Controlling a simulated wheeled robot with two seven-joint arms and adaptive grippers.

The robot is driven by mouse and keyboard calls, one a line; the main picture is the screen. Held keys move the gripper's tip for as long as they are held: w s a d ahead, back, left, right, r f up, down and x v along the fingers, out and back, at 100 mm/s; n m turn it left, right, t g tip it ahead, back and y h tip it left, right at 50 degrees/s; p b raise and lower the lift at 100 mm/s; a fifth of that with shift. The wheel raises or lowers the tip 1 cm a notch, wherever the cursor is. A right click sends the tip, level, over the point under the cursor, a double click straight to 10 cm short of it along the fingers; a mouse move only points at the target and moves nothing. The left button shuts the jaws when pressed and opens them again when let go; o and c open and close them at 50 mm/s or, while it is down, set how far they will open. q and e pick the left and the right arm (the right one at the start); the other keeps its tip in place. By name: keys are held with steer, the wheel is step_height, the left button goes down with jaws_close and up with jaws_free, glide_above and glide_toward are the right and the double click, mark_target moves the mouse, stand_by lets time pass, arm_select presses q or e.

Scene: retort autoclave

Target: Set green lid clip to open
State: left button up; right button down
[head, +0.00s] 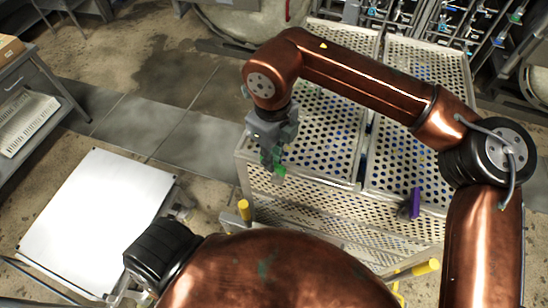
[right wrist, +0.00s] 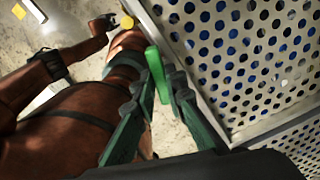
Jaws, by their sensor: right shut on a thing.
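The green lid clip (right wrist: 155,68) is a small upright tab at the edge of the perforated metal basket lid (right wrist: 235,35). My right gripper (right wrist: 160,88) is shut on it, one finger on each side, with the clip's upper part showing beyond the fingertips. In the head view my right gripper (head: 272,152) reaches down at the basket's near left corner, and the green clip (head: 279,172) shows only partly below it. A dark claw-like end, seemingly my left gripper (right wrist: 105,23), shows small in the right wrist view; its jaws are unclear.
A purple clip (head: 415,203) sits on the basket's near edge to the right. Yellow handles (head: 244,210) (head: 426,266) stick out near the basket's front. A white-topped cart (head: 95,220) stands at left. Racks of valves and pipes (head: 475,30) stand behind.

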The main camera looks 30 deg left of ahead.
steer(key=shift+s+r+n, duration=0.1)
steer(key=shift+s+n, duration=0.1)
steer(key=shift+n, duration=1.7)
steer(key=c, duration=2)
jaws_free()
steer(key=shift+o, duration=0.2)
step_height(320, 180, up, 12)
steer(key=shift+s+a, duration=0.1)
